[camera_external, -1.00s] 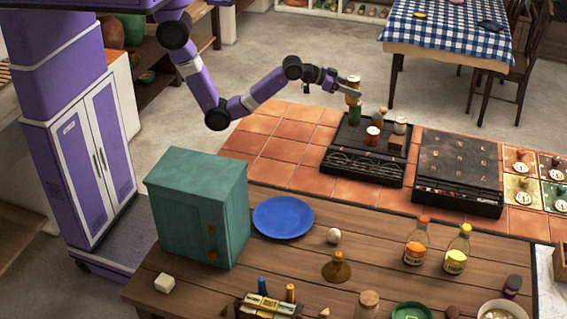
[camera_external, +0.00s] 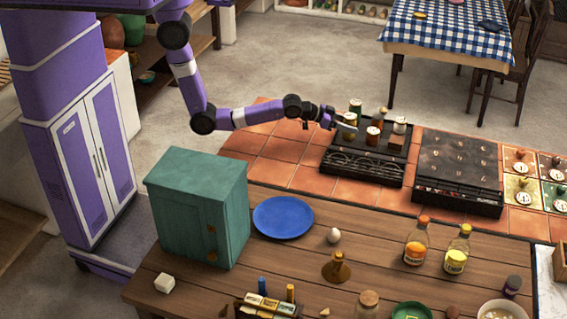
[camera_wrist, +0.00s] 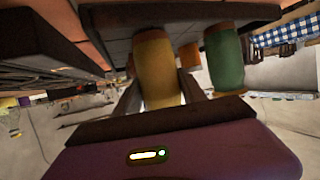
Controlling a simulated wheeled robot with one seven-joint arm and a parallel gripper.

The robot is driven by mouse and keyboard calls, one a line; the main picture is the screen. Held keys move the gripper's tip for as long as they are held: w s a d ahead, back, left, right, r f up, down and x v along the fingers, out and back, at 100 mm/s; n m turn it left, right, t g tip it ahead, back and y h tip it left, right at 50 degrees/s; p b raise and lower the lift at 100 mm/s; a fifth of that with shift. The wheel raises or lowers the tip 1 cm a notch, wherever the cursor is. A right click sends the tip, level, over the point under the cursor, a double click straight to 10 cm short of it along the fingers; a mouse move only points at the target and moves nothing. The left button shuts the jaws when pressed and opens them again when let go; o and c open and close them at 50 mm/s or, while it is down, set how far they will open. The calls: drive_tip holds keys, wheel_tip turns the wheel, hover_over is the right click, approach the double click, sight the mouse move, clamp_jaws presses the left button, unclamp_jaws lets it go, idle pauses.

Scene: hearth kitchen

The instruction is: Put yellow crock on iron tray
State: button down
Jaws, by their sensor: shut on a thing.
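The yellow crock (camera_external: 349,120) is between the fingers of my gripper (camera_external: 338,122), which is shut on it. In the wrist view the crock (camera_wrist: 157,72) stands between the fingers, with its far end against or very near a dark slab (camera_wrist: 120,20). The black iron tray (camera_external: 345,160), with scrollwork on its front, lies on the terracotta tiles. The crock is at its left rear part, beside a green jar (camera_external: 355,105). I cannot tell whether the crock's base touches the tray. The green jar also shows in the wrist view (camera_wrist: 225,60), right of the crock.
A second black unit (camera_external: 458,160) stands to the right. Tiles left of the tray are clear.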

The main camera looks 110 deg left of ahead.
drive_tip(key=shift+f, duration=0.1)
drive_tip(key=shift+f, duration=0.15)
drive_tip(key=c, duration=0.7)
unclamp_jaws()
drive_tip(key=shift+o, duration=0.2)
drive_tip(key=shift+r, duration=0.2)
drive_tip(key=shift+s+d, duration=0.15)
drive_tip(key=shift+s, duration=0.2)
drive_tip(key=v, duration=1.1)
drive_tip(key=shift+s, duration=0.1)
